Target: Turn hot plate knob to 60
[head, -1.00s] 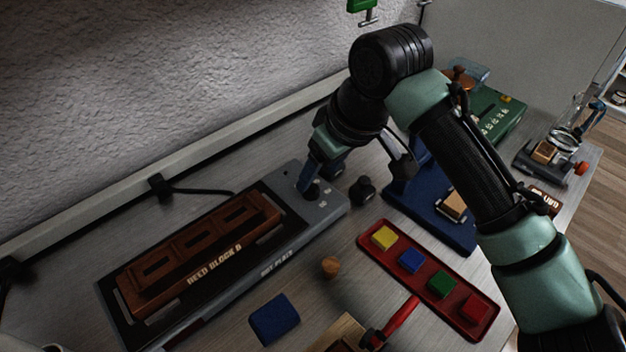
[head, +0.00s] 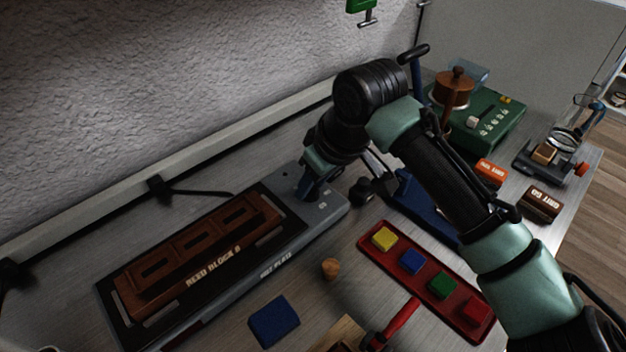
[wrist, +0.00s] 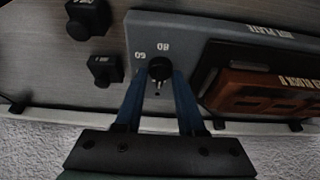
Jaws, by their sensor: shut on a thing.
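The hot plate (head: 193,317) lies along the wall, with its black knob (wrist: 160,69) at the right end of its grey body. In the wrist view the numbers 60 and 80 are printed on the panel beside the knob. My gripper (head: 306,186) reaches down onto this end. In the wrist view its two blue fingers (wrist: 160,78) are shut on the knob, one on each side. The knob is mostly hidden by the gripper in the head view. I cannot clearly tell which number the knob's pointer faces.
A brown reed block (head: 200,255) sits on the hot plate. A red tray (head: 425,262) with coloured blocks lies to the right, near a blue stand (head: 425,205). Small black weights (wrist: 88,18) stand close beside the knob end. A wooden piece (head: 331,268) and blue block (head: 274,320) lie in front.

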